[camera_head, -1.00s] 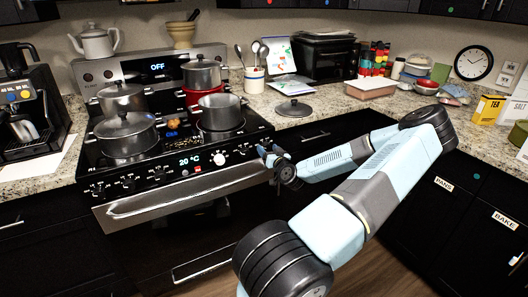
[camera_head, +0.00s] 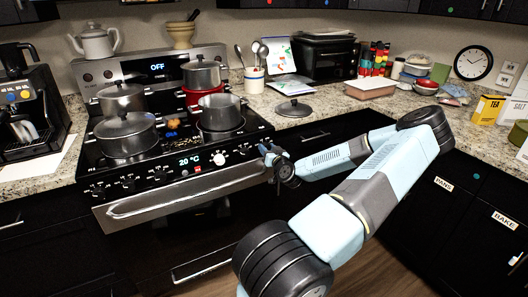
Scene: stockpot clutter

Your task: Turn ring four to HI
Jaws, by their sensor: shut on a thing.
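The black stove (camera_head: 165,160) stands at left with a row of knobs along its front panel. Several dark knobs (camera_head: 128,181) sit on the left part, and a white knob (camera_head: 219,159) and dark knobs (camera_head: 243,149) on the right part. My gripper (camera_head: 265,150) is at the right end of this panel, its fingers shut on the rightmost knob, which they mostly hide. The knob's pointer and the lettering around it are too small or hidden to read. The panel display (camera_head: 189,160) shows 20 °C, and the back display (camera_head: 157,67) reads OFF.
A lidded pot (camera_head: 126,136) stands front left on the hob and an open pot (camera_head: 220,112) front right, near my gripper. More pots stand behind. A loose lid (camera_head: 293,108) lies on the counter right of the stove. The oven handle (camera_head: 185,192) runs below the knobs.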

